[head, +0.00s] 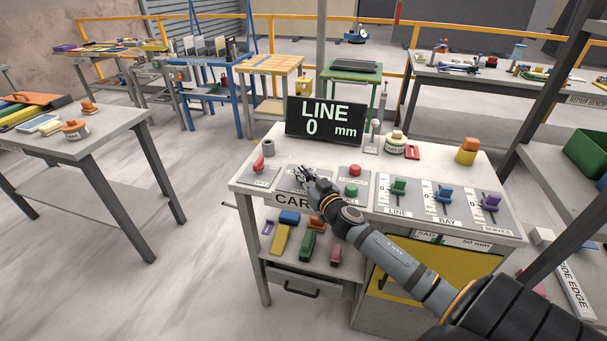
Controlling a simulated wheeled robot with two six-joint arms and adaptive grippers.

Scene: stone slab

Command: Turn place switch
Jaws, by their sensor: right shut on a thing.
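A control desk (262,202) carries a row of grey panels with controls. My right gripper (306,176) is at the second panel (287,183) from the left. It is shut on a switch there. The switch is mostly hidden by the fingers, and its position and the panel's label cannot be read. My left gripper is not in view.
Left of the gripper is a red lever (258,164); right of it are a red and a green button (351,190), then green, blue and purple sliders (490,203). A display (325,119) reads LINE 0 mm. A dark shelf frame (545,85) stands at the right.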

